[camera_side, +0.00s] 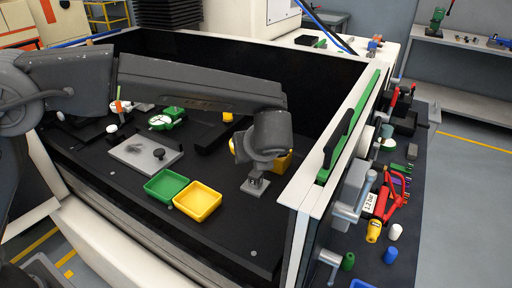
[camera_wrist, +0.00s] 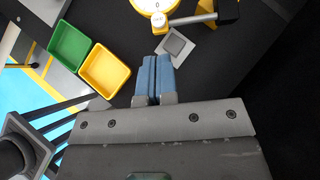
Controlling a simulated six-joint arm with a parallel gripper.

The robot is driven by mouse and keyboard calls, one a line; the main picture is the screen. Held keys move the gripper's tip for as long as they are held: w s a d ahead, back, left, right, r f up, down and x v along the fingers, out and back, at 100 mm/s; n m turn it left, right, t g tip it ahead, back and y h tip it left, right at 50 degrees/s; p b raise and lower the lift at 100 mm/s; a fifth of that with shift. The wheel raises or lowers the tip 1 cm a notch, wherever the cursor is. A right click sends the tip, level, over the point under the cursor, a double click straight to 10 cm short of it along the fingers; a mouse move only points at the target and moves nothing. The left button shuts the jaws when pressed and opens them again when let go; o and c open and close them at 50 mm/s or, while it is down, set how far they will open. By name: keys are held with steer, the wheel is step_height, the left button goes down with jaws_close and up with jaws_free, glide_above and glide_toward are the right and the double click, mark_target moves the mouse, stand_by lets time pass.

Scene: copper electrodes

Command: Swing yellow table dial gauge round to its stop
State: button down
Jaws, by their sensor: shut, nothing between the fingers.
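The yellow dial gauge shows at the top of the wrist view as a white dial face (camera_wrist: 152,6) with a yellow rim, cut off by the frame edge. In the side view only part of the yellow gauge (camera_side: 284,163) shows behind my wrist; the rest is hidden. My gripper (camera_wrist: 157,60) points down with its blue fingers together and empty. It is apart from the dial in the wrist view. In the side view my gripper (camera_side: 257,178) is over a small grey square plate (camera_side: 254,189).
A green tray (camera_side: 166,186) and a yellow tray (camera_side: 198,201) stand left of my gripper. A green dial gauge (camera_side: 161,121) and a grey plate (camera_side: 146,153) with a dark knob lie farther left. The enclosure's white-edged wall (camera_side: 318,185) rises close on the right.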

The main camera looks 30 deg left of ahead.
steer(key=shift+x, duration=2.65)
